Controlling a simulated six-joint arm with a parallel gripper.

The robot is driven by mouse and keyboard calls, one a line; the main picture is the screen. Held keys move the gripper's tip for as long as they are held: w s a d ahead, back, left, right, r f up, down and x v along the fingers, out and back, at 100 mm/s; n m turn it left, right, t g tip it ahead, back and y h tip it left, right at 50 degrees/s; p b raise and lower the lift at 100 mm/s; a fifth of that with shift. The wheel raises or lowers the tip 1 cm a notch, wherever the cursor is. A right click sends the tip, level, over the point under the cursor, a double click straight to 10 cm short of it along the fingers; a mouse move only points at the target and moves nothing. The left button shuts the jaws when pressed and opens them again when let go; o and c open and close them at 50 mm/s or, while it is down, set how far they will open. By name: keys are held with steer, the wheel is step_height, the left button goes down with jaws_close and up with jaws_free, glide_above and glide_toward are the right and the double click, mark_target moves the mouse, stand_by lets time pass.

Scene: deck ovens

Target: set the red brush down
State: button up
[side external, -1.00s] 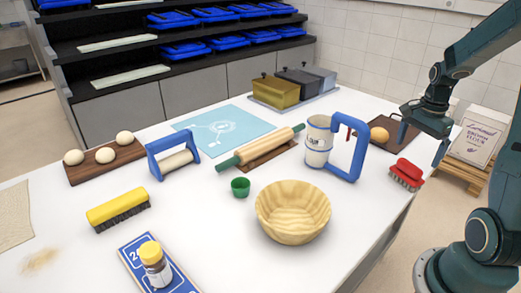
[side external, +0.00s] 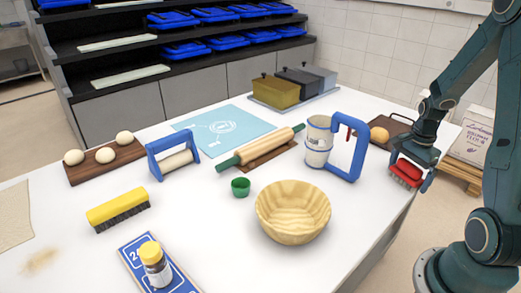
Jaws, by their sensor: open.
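The red brush (side external: 407,172) lies at the right edge of the white table, bristles down. My gripper (side external: 409,176) is open and low over the brush, with its fingers around or beside it. One finger shows in front of the brush's right end. The gripper hides part of the brush's top, and I cannot tell whether the fingers touch it.
A wooden bowl (side external: 292,211) stands at the front. A flour bag (side external: 473,138) stands beyond the table on the right.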

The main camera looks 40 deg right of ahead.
steer(key=c, duration=0.8)
steer(key=shift+o, duration=0.2)
steer(key=shift+w, duration=0.2)
steer(key=shift+w, duration=8.4)
steer(key=o, duration=0.8)
steer(key=shift+c, duration=0.2)
